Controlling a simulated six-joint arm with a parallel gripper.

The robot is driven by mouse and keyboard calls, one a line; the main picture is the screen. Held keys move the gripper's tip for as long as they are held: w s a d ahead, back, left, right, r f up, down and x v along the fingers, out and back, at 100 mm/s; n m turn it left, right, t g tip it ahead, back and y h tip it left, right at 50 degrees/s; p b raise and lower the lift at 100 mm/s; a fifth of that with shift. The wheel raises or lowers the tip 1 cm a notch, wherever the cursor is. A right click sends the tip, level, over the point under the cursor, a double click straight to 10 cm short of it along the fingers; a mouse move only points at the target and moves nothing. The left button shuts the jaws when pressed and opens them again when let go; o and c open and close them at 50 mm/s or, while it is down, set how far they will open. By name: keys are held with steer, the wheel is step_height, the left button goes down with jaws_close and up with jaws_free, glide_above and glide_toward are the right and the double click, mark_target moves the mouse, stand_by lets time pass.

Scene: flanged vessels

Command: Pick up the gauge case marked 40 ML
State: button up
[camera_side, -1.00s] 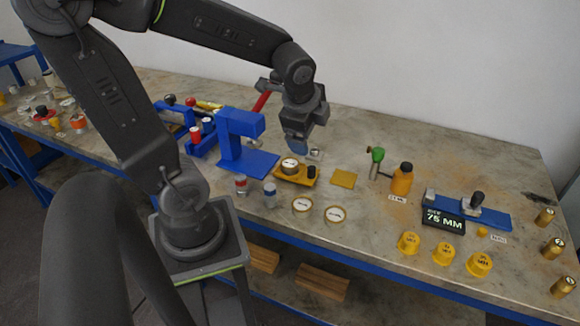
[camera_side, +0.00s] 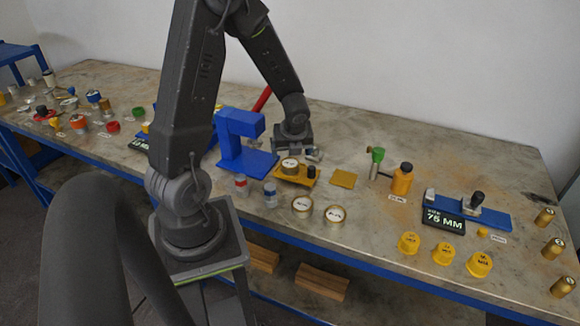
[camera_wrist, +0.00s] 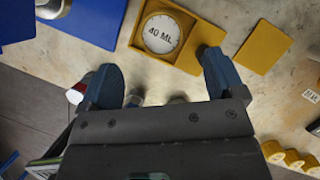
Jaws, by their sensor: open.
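The gauge case marked 40 ML (camera_wrist: 161,33) is a round brass case with a white face. It sits in a yellow holder (camera_wrist: 189,62) near the top of the wrist view. In the side view the case (camera_side: 289,164) stands in the same yellow holder (camera_side: 291,179), in front of the blue press. My gripper (camera_wrist: 165,82) is open, its two blue-grey fingers spread wide and nothing between them. The case lies beyond the fingertips in the wrist view, apart from them. In the side view my gripper (camera_side: 300,150) hangs just behind the case; its fingertips are small there.
A blue press (camera_side: 238,140) stands left of the holder. A flat yellow plate (camera_side: 343,178) and an orange bottle (camera_side: 402,179) are to the right. Bare table lies between plate and bottle.

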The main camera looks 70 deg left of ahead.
mark_target(290, 162)
steer(key=shift+x, duration=3.25)
steer(key=shift+w, duration=0.1)
steer(key=c, duration=1.1)
steer(key=shift+r, duration=0.15)
